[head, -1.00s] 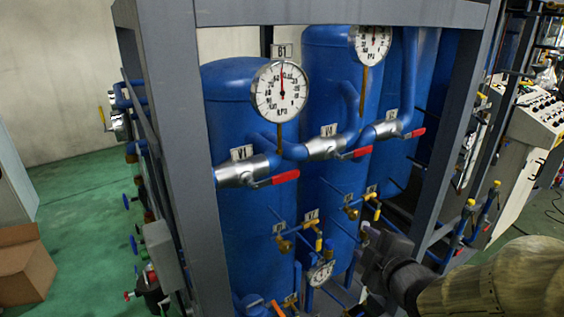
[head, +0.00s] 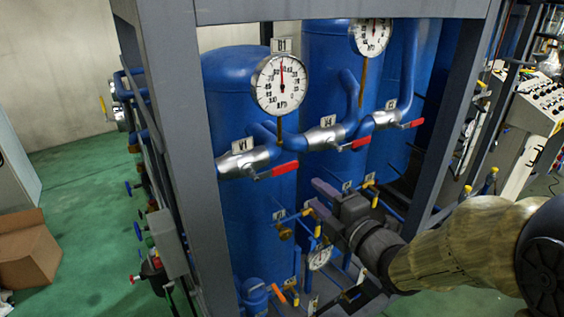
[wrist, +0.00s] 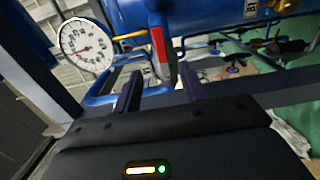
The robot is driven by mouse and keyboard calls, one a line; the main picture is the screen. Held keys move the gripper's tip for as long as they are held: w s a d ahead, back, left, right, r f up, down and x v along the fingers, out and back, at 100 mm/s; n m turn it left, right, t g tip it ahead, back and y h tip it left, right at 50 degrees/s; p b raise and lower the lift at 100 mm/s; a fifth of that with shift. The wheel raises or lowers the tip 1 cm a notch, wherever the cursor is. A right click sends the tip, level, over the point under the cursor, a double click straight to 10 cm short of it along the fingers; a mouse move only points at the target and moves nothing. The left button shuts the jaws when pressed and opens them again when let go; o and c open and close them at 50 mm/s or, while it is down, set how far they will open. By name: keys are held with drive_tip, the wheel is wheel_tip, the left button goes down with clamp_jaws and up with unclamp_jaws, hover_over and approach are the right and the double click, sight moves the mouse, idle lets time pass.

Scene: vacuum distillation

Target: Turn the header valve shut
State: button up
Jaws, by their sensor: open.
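Three silver valves with red lever handles sit along the blue header pipe in the head view: the left one with its red handle (head: 277,170), the middle one with its handle (head: 354,144), and the right one with its handle (head: 413,124). Tags hang above them; I cannot tell which is the header valve. My gripper (head: 313,195) is open and empty, below and in front of the left and middle valves. In the wrist view a red handle (wrist: 158,45) shows beyond my gripper (wrist: 161,80), roughly between the open fingers and apart from them.
A round gauge (head: 281,84) stands above the header, and another gauge (head: 371,37) is right of it. Grey frame posts (head: 175,160) flank the blue tanks (head: 240,100). Small yellow-handled valves and a low gauge (head: 319,257) crowd the space around my gripper.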

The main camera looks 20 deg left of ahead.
sight(287, 170)
drive_tip(key=p+x, duration=0.6)
drive_tip(key=x, duration=0.8)
drive_tip(key=shift+r+p, duration=0.1)
drive_tip(key=shift+p, duration=0.25)
drive_tip(key=shift+w+a, duration=0.4)
drive_tip(key=shift+w, duration=0.05)
clamp_jaws()
